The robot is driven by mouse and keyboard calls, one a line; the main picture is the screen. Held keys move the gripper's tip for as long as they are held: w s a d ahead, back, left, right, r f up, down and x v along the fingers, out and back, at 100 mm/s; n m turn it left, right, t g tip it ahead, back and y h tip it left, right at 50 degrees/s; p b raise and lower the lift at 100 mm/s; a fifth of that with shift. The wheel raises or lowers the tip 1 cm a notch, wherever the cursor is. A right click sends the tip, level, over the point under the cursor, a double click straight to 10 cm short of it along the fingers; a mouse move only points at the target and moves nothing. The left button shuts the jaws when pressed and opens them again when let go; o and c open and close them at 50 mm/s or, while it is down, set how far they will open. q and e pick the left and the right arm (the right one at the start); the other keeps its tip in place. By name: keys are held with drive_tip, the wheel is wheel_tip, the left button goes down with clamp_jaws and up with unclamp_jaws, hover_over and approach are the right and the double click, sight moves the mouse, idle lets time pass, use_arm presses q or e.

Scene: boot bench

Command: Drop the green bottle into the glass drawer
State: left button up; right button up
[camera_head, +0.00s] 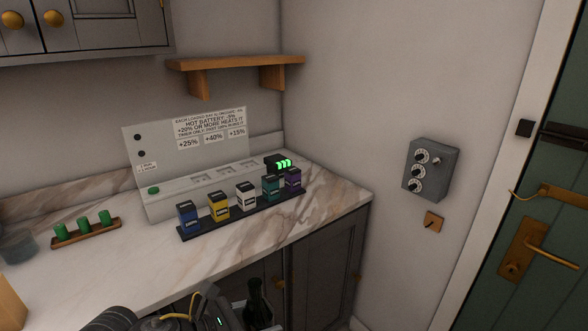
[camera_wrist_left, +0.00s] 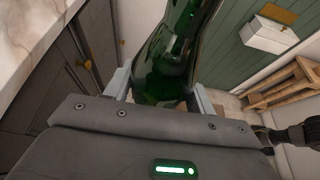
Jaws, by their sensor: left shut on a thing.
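The dark green bottle (camera_head: 256,302) shows at the bottom of the head view, neck up, in front of the cabinet below the counter. My left gripper (camera_wrist_left: 160,88) is shut on the bottle, which also shows in the left wrist view (camera_wrist_left: 178,52) between the two fingers. In the head view the lower part of the bottle is hidden or cut off by the frame's edge. I cannot make out a glass drawer in either view. My right gripper is not in view.
The marble counter (camera_head: 135,262) bears a rack of coloured boxes (camera_head: 243,215), a grey panel device (camera_head: 160,170) and a wooden tray with green cylinders (camera_head: 88,232). Grey cabinet doors (camera_head: 325,262) are below. A control box (camera_head: 430,170) is on the wall beside the green door (camera_head: 556,225).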

use_arm(q)
drive_tip(key=shift+d, duration=0.1)
drive_tip(key=shift+s+d+r+m+h, duration=0.3)
drive_tip(key=shift+r+m, duration=0.1)
drive_tip(key=shift+r, duration=0.1)
drive_tip(key=a+f, duration=0.1)
drive_tip(key=a, duration=1.5)
drive_tip(key=shift+w+n, duration=0.3)
drive_tip(key=shift+n, duration=0.1)
